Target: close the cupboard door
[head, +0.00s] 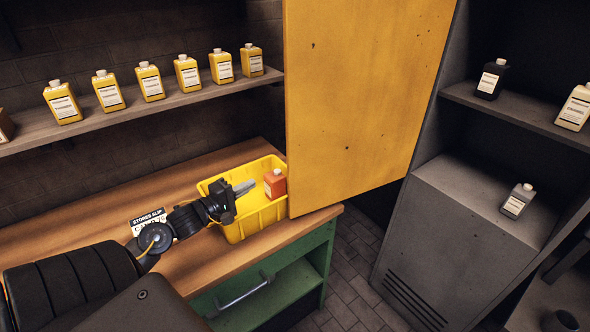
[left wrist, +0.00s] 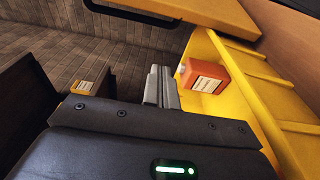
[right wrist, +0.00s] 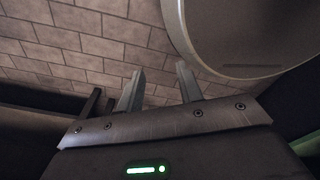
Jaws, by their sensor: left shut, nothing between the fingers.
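The yellow cupboard door (head: 360,95) stands open in the head view, swung out from the grey metal cupboard (head: 470,205) at the right. The cupboard's inside shows. My left gripper (head: 244,187) is shut and empty, over the yellow bin and left of the door's lower edge, apart from the door. Its closed fingers (left wrist: 160,85) also show in the left wrist view. A yellow panel with a dark handle at the top there seems to be the door (left wrist: 205,12). My right gripper (right wrist: 160,72) is open and empty above a tiled floor; it is outside the head view.
A yellow bin (head: 238,235) holding an orange bottle (head: 275,184) stands on the wooden bench (head: 100,215) near the door. A wall shelf (head: 150,106) carries several yellow bottles. Black, cream and grey bottles stand in the cupboard. Tiled floor (head: 345,270) lies between bench and cupboard.

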